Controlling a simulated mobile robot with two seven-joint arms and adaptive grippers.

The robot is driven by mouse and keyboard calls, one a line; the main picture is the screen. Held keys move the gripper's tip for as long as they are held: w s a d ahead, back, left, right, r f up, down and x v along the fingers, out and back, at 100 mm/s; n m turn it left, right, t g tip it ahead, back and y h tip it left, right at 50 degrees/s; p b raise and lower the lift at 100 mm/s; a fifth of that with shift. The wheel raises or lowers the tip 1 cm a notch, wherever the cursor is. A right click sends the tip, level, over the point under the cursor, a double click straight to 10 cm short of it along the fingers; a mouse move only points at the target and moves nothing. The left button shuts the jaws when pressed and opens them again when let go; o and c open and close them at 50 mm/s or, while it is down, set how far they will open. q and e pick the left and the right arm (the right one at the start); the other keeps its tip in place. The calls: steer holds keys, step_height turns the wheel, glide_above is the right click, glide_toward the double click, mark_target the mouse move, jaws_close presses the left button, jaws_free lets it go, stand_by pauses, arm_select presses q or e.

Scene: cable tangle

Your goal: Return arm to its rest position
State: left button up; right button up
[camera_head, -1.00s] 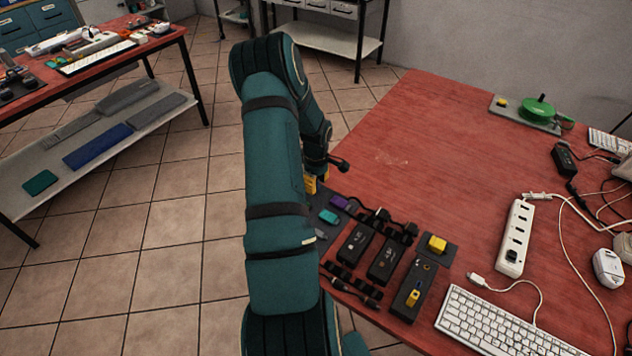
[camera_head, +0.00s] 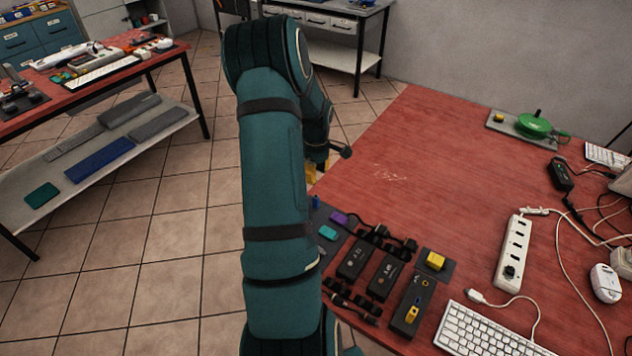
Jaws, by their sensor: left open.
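My left arm, in a teal sleeve with dark bands, rises through the middle of the head view and bends over near the top. My left gripper (camera_head: 312,172) shows only in part, as a yellow piece beyond the arm at the red table's left edge. Its fingers are mostly hidden, and I see nothing held in it. My right gripper is not in view.
The red table (camera_head: 440,160) holds black adapters (camera_head: 355,258), a white power strip (camera_head: 513,250), a white keyboard (camera_head: 490,325) and a green reel (camera_head: 535,124). Its upper middle is clear. A second red table (camera_head: 110,80) with a lower shelf stands left. Tiled floor lies between.

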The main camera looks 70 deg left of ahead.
arm_select(q)
steer(key=shift+r, duration=0.6)
